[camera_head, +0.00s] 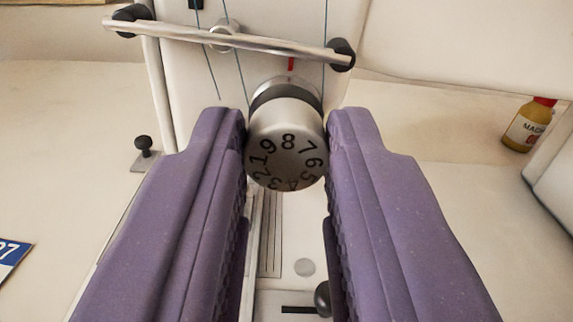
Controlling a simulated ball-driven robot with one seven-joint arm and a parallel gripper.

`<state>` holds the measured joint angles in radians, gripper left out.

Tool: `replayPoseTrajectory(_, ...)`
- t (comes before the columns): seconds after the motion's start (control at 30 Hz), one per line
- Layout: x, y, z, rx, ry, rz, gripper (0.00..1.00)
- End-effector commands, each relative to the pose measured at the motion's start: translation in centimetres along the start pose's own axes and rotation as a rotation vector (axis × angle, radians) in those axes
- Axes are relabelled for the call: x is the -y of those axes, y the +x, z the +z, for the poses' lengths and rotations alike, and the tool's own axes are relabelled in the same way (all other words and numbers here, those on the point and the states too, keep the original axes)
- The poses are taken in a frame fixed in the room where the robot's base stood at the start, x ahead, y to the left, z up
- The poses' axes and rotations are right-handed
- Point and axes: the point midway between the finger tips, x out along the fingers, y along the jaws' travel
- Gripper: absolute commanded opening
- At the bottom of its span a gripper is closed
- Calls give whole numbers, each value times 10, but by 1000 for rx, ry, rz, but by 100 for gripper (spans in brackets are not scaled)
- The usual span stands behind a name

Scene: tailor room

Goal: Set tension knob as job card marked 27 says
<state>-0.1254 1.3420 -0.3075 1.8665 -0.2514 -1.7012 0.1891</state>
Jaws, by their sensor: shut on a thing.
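The tension knob (288,160) is a silver cylinder with digits around its face, on the front of a cream machine. The 8 is at the top, close to in line with a red mark (291,64) on the machine above it. The 9 is to the left of the 8 and the 7 to the right. My gripper (287,140) has its two purple fingers shut on the knob from left and right. A blue and white card (12,256) is cut off at the left edge; a 7 shows as its last digit, and the rest is out of view.
A metal bar (235,42) with black ends crosses the machine above the knob, with blue threads behind it. A small black-topped post (144,146) stands at left. A yellow bottle with a red cap (528,126) stands at right.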

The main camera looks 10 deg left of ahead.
Motion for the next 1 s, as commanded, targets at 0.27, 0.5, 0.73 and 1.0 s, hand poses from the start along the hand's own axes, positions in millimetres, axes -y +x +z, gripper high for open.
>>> replayPoseTrajectory(0.27, 0, 0, 0, -1, -31, 0, 0)
replayPoseTrajectory(0.5, 1, 1, 1, -1, -160, -1, 0)
replayPoseTrajectory(0.73, 1, 0, 2, -1, -364, 1, 0)
replayPoseTrajectory(1.0, 1, 0, 2, -1, -621, 0, 0)
